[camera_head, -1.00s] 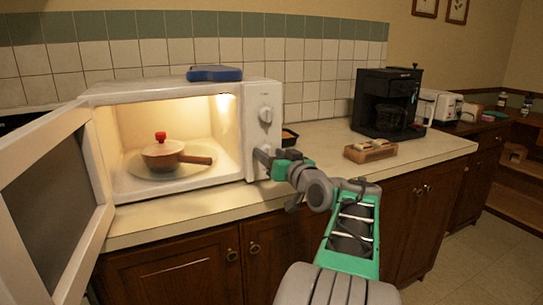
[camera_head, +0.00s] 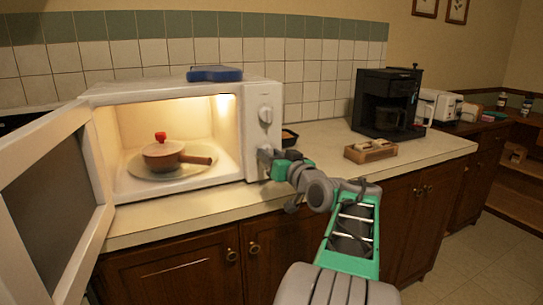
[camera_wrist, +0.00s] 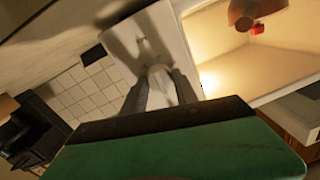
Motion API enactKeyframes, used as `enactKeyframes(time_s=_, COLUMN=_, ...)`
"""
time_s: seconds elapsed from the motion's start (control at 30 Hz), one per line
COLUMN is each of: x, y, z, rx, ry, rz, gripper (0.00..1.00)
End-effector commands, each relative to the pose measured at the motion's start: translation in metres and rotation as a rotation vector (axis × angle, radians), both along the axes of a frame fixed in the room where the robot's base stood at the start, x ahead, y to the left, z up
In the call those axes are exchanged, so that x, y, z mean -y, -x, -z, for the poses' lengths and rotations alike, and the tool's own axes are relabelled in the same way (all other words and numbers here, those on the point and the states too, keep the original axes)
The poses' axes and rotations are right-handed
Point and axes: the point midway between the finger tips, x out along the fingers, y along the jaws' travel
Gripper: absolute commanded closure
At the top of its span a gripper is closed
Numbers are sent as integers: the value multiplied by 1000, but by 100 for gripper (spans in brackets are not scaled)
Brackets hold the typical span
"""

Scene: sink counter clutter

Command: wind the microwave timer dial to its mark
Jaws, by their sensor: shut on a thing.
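The white microwave (camera_head: 190,88) stands on the counter with its door swung open to the left. Its right-hand panel bears an upper dial (camera_head: 265,114) and a lower dial, mostly hidden by my gripper (camera_head: 266,156) in the head view. My gripper is shut on the lower dial; in the wrist view its fingers (camera_wrist: 162,88) close around the pale dial (camera_wrist: 160,72) against the white panel. I cannot make out the timer's mark or the dial's pointer.
A lidded brown pan (camera_head: 163,156) sits inside the lit microwave. A blue thing (camera_head: 215,74) lies on top. To the right are a small dark tray (camera_head: 289,138), a wooden box (camera_head: 370,151) and a black coffee maker (camera_head: 386,105). The open door (camera_head: 50,190) fills the left.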

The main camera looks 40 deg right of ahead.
Motion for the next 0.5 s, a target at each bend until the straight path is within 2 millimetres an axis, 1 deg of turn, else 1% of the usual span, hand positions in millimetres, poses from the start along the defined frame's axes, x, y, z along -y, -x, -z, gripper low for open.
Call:
enactKeyframes(time_s=0.27, x=0, y=0, z=0, rx=28, ry=-102, rz=-1, gripper=100)
enactKeyframes(time_s=0.5, x=0, y=0, z=0, rx=80, ry=-283, rz=0, gripper=100)
